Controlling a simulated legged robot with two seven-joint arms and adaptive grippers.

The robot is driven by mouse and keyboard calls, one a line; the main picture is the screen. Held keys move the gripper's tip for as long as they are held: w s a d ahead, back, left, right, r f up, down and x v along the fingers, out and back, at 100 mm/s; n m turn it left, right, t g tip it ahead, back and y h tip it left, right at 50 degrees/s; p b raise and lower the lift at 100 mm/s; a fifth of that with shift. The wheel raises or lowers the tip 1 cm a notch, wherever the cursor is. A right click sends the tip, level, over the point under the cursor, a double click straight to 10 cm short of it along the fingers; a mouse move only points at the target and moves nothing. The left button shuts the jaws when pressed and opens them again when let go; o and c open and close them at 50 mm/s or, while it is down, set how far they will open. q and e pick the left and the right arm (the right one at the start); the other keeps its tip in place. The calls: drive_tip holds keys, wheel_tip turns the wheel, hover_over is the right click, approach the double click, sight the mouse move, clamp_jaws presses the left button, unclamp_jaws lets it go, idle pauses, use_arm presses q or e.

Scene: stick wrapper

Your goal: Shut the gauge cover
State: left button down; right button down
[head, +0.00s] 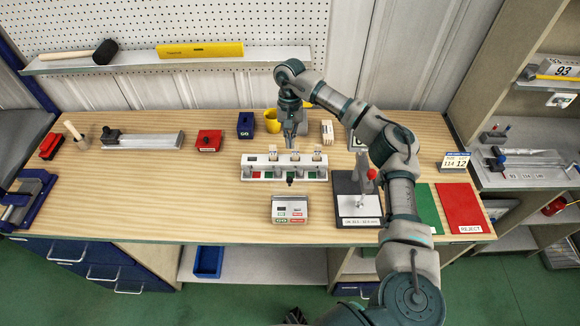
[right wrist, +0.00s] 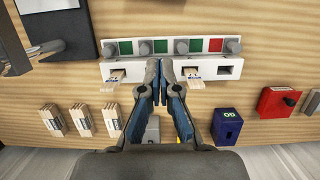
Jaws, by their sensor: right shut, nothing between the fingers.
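The white fixture (head: 247,172) lies mid-table, with red and green patches and grey knobs along its front. In the right wrist view the fixture (right wrist: 245,72) has wrapped sticks in some openings. A gauge stand (head: 344,187) with a dark base, a red knob and a size label is to the right, partly behind my arm. I cannot make out which part is the gauge cover.
A small grey display box (head: 290,208) sits in front of the fixture. A blue box (head: 245,125), a red box (head: 209,140) and a yellow cup (head: 272,121) stand behind it. Green and red mats (head: 463,205) lie at right.

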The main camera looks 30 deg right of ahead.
sight(290, 186)
use_arm(q)
drive_tip(key=shift+w+a+r+p, duration=0.1)
drive_tip(key=shift+a+r+p, duration=0.05)
drive_tip(key=shift+r+p, duration=0.3)
drive_tip(key=shift+w+a+r+p, duration=0.1)
drive_tip(key=shift+r+p, duration=0.35)
use_arm(e)
drive_tip(key=s+a+f, duration=0.3)
drive_tip(key=s+f, duration=0.1)
drive_tip(key=f, duration=0.3)
drive_tip(key=shift+s+a, duration=0.15)
drive_tip(key=shift+s, duration=0.15)
use_arm(q)
drive_tip(key=shift+a, duration=0.1)
